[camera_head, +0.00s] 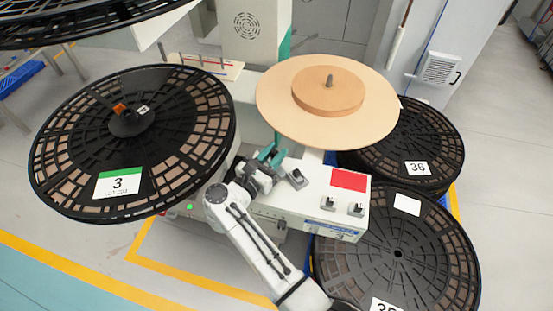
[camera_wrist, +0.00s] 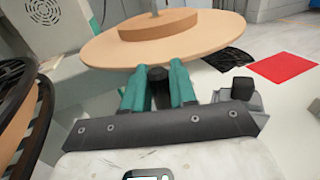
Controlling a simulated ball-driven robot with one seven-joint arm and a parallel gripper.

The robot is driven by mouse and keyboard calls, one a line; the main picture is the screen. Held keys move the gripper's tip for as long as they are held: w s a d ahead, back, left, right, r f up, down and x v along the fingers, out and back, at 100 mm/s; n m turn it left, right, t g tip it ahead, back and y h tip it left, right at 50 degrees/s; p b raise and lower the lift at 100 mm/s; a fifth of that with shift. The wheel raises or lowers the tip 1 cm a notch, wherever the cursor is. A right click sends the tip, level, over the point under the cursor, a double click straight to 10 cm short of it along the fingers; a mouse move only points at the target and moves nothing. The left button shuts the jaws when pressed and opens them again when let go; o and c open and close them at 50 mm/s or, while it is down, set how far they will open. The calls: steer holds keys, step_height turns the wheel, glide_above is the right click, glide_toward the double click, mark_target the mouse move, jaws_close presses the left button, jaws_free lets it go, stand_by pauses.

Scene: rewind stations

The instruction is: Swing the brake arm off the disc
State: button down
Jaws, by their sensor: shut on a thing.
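The tan disc (camera_head: 275,112) lies flat on the station with a smaller hub and a spindle on top. It also fills the upper middle of the wrist view (camera_wrist: 105,47). My gripper (camera_head: 270,155) is at the near edge of the disc, above the station's white box. In the wrist view, the teal fingers of my gripper (camera_wrist: 158,78) are closed around a dark grip (camera_wrist: 159,92), which appears to be the end of the brake arm. The rest of the brake arm is hidden by the fingers and the disc, so I cannot tell whether it touches the disc.
A large black reel marked 3 (camera_head: 75,150) is close on the left. Reels marked 36 (camera_head: 440,140) and 35 (camera_head: 440,240) lie on the right. The white box (camera_head: 315,190) carries a red panel (camera_head: 349,179) and small dark knobs. Another reel (camera_head: 75,25) overhangs the upper left.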

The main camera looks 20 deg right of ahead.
steer(key=shift+a+f+m+g+h+b, duration=0.1)
steer(key=shift+a+m+g+h+b, duration=0.25)
steer(key=shift+g+b, duration=0.45)
steer(key=shift+a+f+m+g+h+b, duration=0.1)
steer(key=shift+m+g+h+b, duration=0.35)
steer(key=shift+b, duration=0.65)
steer(key=shift+a+r+m+g+b, duration=0.1)
steer(key=shift+r+m+g+b, duration=0.15)
steer(key=shift+m+g+b, duration=0.2)
steer(key=c, duration=1)
jaws_free()
steer(key=shift+c, duration=0.2)
steer(key=b+v, duration=0.1)
steer(key=v, duration=1)
steer(key=shift+f, duration=0.15)
steer(key=shift+c, duration=0.4)
